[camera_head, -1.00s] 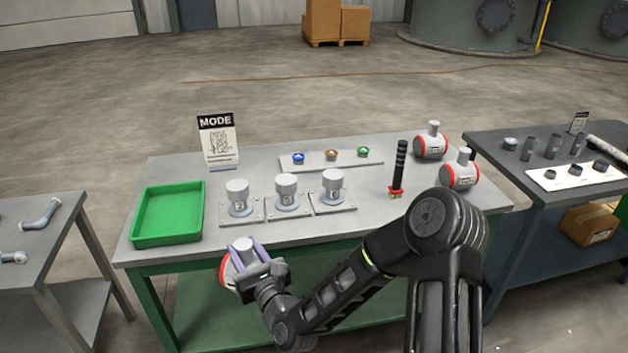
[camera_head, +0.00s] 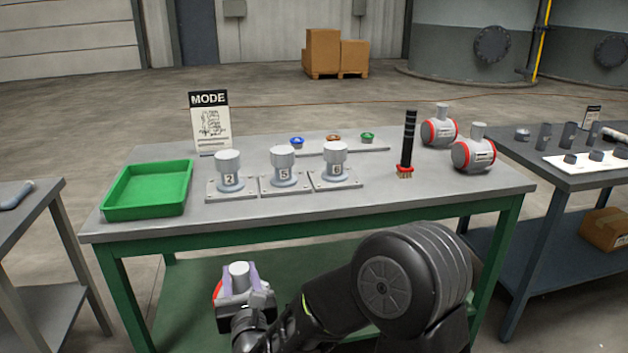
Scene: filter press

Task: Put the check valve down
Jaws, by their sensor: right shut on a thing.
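A check valve (camera_head: 238,271), grey with a red ring and a short round stub on top, is held in my right gripper (camera_head: 240,284). The gripper is shut on it, with pale purple fingers on either side of the stub. In the picture it shows below the front edge of the grey-topped table (camera_head: 400,205), in front of the green lower shelf. Two similar check valves, one at the back (camera_head: 439,130) and one nearer (camera_head: 474,153), lie at the table's right end. My left gripper is not in view.
A green tray (camera_head: 148,213) sits at the table's left end. Several numbered grey fittings (camera_head: 284,170) stand mid-table, with a MODE sign (camera_head: 210,122) behind. A black-handled brush (camera_head: 408,145) stands right of them. The table's front strip is clear.

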